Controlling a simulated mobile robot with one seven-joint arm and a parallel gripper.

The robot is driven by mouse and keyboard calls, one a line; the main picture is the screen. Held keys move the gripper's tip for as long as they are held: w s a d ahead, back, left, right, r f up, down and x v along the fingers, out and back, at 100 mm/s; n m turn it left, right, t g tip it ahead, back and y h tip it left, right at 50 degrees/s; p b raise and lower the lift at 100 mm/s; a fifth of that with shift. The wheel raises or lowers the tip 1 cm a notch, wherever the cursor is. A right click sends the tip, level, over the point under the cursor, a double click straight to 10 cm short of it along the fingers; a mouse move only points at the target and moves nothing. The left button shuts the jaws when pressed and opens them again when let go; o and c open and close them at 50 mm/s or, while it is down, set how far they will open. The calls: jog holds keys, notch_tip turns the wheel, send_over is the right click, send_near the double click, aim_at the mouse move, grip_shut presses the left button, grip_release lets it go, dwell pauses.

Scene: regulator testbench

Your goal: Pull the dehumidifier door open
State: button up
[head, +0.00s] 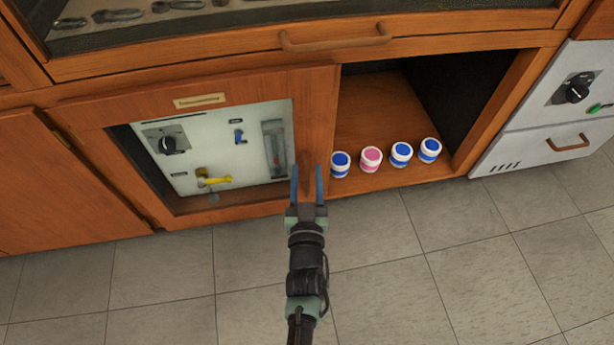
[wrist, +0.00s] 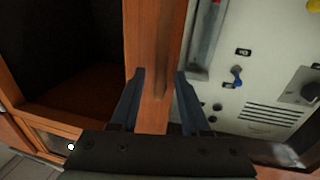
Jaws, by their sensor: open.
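The dehumidifier door (head: 316,105) is a wooden frame around a window, with a small label plate (head: 199,101) at its top; its lettering is too small to read surely. The door looks closed. A vertical wooden handle (head: 307,160) is on its right stile. It also shows in the wrist view (wrist: 161,75). My gripper (head: 306,172) is open at this stile, its blue fingers either side of the handle. In the wrist view my gripper (wrist: 160,73) has one finger on each side of the handle, with gaps; I cannot tell how deep the fingers reach.
Behind the window is a white panel (head: 220,140) with a dial, switch and yellow valve. Right of the door is an open compartment (head: 385,110) with several lidded jars (head: 371,159). A white appliance (head: 540,140) stands far right. The tiled floor (head: 400,270) in front is clear.

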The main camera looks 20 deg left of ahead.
jog(key=shift+w+a, duration=0.15)
jog(key=shift+w, duration=0.15)
grip_shut()
dwell(1.4)
